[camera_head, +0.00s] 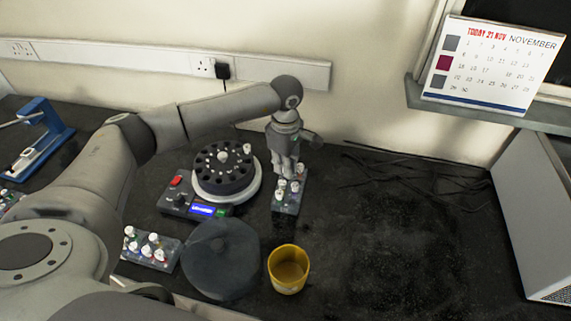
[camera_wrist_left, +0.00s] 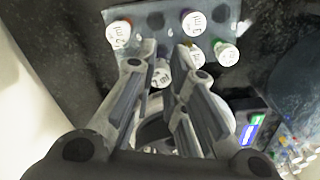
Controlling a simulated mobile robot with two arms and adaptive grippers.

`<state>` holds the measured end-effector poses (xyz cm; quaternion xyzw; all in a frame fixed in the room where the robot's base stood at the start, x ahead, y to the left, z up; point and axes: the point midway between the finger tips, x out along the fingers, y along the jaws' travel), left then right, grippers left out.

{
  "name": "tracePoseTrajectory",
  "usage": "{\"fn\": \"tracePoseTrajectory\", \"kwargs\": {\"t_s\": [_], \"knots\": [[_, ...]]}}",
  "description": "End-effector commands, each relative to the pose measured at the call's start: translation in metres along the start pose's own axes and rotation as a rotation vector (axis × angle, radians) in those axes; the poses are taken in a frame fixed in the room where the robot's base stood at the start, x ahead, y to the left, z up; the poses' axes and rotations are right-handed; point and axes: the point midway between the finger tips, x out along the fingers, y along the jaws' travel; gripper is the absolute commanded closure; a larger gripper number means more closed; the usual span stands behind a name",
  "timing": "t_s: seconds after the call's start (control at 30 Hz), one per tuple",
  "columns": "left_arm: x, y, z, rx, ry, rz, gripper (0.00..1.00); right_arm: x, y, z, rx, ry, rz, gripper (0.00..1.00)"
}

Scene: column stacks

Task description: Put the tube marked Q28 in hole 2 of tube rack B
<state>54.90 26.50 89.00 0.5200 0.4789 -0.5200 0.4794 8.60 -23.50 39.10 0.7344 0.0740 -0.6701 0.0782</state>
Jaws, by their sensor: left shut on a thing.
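My left gripper (camera_head: 287,168) points down over a small grey tube rack (camera_head: 290,208) right of the centrifuge. Its fingers are shut on a white-capped tube (camera_wrist_left: 160,76), seen between them in the left wrist view, at the rack's edge; I cannot tell if the tube is still in a hole. Several other capped tubes stand in this rack, among them an orange-rimmed one (camera_wrist_left: 119,34) and a green-rimmed one (camera_wrist_left: 227,54). Empty holes show too. Another rack (camera_head: 133,254) with several tubes stands front left. I cannot read Q28 or a rack letter. My right gripper is not in view.
A centrifuge (camera_head: 184,206) with an open rotor (camera_head: 222,180) stands left of the gripper. Its dark round lid (camera_head: 221,260) and a yellow cup (camera_head: 288,270) are in front. A blue device (camera_head: 45,130) stands far left.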

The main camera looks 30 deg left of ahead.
Motion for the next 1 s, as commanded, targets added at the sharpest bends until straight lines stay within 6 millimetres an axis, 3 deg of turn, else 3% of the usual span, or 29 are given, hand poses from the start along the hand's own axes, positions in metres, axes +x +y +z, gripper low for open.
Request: {"fn": "tracePoseTrajectory", "kwargs": {"t_s": [0.37, 1.0], "knots": [[0.001, 0.0, 0.0, 0.0, 0.0, 0.0, 0.94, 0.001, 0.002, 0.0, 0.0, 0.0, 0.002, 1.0], [0.02, 0.0, 0.0, 0.0, 0.0, 0.0, 0.94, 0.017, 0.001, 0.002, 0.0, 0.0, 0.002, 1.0]]}}
